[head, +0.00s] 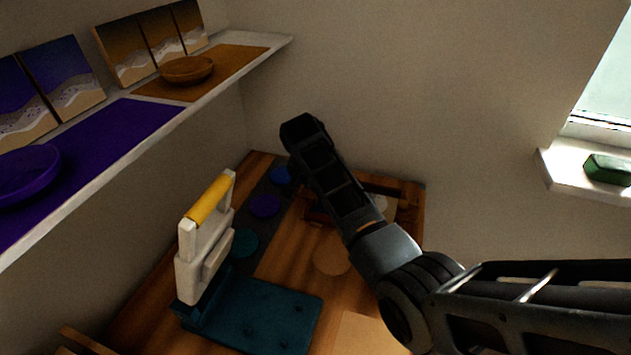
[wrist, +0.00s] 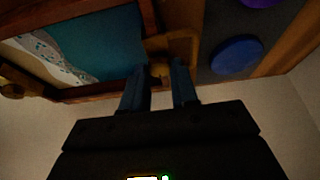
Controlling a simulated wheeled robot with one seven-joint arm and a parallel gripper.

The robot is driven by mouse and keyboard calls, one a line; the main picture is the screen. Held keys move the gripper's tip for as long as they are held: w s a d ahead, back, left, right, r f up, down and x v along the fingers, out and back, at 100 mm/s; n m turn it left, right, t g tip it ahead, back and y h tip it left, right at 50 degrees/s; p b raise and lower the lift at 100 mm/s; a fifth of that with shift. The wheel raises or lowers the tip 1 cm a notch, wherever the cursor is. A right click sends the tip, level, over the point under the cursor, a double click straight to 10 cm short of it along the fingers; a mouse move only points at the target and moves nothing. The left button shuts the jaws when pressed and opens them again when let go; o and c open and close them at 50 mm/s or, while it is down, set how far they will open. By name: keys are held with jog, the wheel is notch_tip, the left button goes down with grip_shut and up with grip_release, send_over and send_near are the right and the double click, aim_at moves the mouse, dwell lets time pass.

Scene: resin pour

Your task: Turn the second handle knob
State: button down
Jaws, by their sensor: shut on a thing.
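In the wrist view my gripper (wrist: 162,84) has its two dark fingers on either side of a small brownish knob (wrist: 160,69), closed on it. The knob sits on the wooden edge of a framed tray (wrist: 148,22). Inside the frame is a teal, white and sandy resin picture (wrist: 90,42). Another rounded knob (wrist: 12,88) shows at the far left, at another part of the frame. In the head view the wooden frame (head: 318,212) is partly covered by my arm, and my fingers are hidden.
A teal press (head: 265,315) with a yellow handle (head: 211,199) stands left on the wooden bench. A dark strip holds purple (head: 265,206), blue (head: 281,175) and teal (head: 244,242) discs. A wall shelf (head: 105,150) bears pictures and bowls. A green block (head: 607,169) lies on the windowsill.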

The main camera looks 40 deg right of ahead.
jog(key=m, duration=0.1)
jog(key=m+g+b, duration=0.1)
jog(key=m, duration=0.1)
jog(key=shift+w+a+f+m+h+b, duration=0.1)
jog(key=shift+w+m+h+b, duration=0.2)
jog(key=shift+m, duration=0.1)
jog(key=m+g+b, duration=0.2)
jog(key=m+b, duration=0.1)
jog(key=m, duration=0.1)
jog(key=shift+w+m, duration=0.15)
jog(key=shift+m, duration=0.15)
jog(key=m+g+b, duration=0.1)
jog(key=m+b, duration=0.3)
jog(key=shift+w+g, duration=0.15)
jog(key=shift+g, duration=0.25)
jog(key=shift+m+g+y+b, duration=0.4)
jog(key=shift+m+y+b, duration=0.2)
jog(key=shift+m+b, duration=0.8)
jog(key=shift+d, duration=0.2)
jog(key=c, duration=0.8)
grip_release()
jog(key=shift+c, duration=0.2)
